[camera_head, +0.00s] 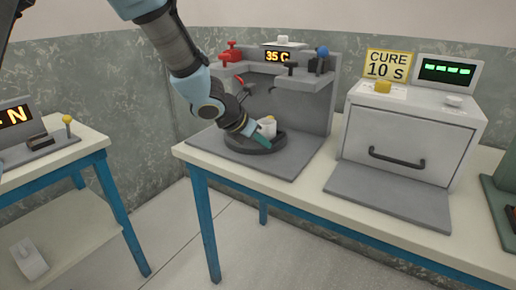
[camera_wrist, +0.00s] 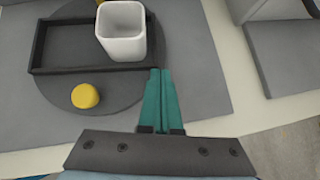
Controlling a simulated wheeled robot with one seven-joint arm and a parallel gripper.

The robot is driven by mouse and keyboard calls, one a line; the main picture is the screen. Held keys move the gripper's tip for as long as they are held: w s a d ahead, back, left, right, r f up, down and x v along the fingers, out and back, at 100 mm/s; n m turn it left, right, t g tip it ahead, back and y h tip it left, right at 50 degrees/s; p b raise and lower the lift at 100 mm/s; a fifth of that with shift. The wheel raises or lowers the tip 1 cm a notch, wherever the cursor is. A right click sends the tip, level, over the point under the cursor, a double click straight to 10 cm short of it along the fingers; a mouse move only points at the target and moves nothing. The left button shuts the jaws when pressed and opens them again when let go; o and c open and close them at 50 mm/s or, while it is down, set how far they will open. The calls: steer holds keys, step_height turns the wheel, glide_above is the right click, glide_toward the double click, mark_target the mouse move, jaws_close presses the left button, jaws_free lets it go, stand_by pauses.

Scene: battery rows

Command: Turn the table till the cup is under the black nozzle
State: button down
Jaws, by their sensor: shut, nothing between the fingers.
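The white, square-mouthed cup (camera_head: 267,127) stands on the dark round table (camera_head: 250,148) under the dispensing station. In the wrist view the cup (camera_wrist: 121,45) stands in a shallow black-rimmed holder (camera_wrist: 60,71) on the grey disc (camera_wrist: 118,88). A yellow knob (camera_wrist: 85,95) sits on the disc near its front edge. My gripper (camera_wrist: 158,72) has its teal fingers together and empty, beside the holder's right front corner. In the head view my gripper (camera_head: 264,141) is low at the disc, partly hiding it. A black nozzle-like part (camera_head: 290,68) is above, right of the cup.
A red unit (camera_head: 231,52) and a blue-topped unit (camera_head: 321,54) flank the station's "35 G" display (camera_head: 277,56). A white curing box (camera_head: 411,132) with a dark handle stands to the right. Another table (camera_head: 85,148) is at the left, across a floor gap.

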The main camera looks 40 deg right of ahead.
steer(key=shift+s+d, duration=0.2)
steer(key=shift+d, duration=0.2)
steer(key=shift+s+d, duration=0.15)
steer(key=shift+d, duration=0.05)
stand_by(0.4)
